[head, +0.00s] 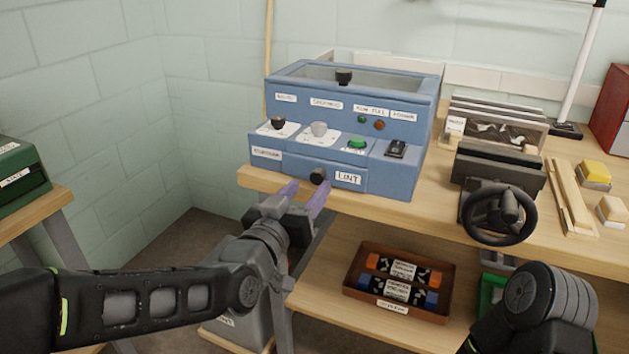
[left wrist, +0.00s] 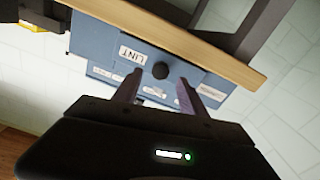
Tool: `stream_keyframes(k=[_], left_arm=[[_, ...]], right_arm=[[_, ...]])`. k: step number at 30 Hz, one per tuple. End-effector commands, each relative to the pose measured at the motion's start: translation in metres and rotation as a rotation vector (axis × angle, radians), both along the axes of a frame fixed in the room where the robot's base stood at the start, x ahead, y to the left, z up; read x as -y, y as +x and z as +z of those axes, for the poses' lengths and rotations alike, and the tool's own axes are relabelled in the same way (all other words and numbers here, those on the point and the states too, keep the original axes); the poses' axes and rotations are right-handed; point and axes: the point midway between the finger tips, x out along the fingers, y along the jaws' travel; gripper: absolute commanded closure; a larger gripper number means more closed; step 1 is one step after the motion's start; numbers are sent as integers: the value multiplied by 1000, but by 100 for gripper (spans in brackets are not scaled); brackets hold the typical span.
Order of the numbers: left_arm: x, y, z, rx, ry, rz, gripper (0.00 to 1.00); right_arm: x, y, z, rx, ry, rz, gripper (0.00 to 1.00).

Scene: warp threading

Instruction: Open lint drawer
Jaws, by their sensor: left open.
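The lint drawer (head: 340,180) is a blue front panel with a LINT label, low on the blue machine (head: 400,112) on the wooden bench. It looks shut, flush with the panel around it.
The bench edge (head: 400,218) runs just below the drawer. A black handwheel (head: 499,214) stands to the right on the bench, near wooden strips and a yellow block (head: 594,172). A brown tray (head: 355,277) of cartridges sits on the lower shelf. A green box (head: 18,172) stands at left.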

Motion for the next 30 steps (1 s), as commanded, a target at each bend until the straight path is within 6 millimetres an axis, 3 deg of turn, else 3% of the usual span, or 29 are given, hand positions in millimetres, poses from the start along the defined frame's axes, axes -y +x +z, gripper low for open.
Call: stream_keyframes(k=[8, 18, 30], left_arm=[[14, 35, 0, 0, 0, 0, 50], [15, 39, 0, 0, 0, 1, 50], [15, 39, 0, 0, 0, 1, 83]], right_arm=[[0, 0, -1, 0, 0, 0, 64], [0, 0, -1, 0, 0, 0, 64], [0, 0, -1, 0, 0, 0, 64]])
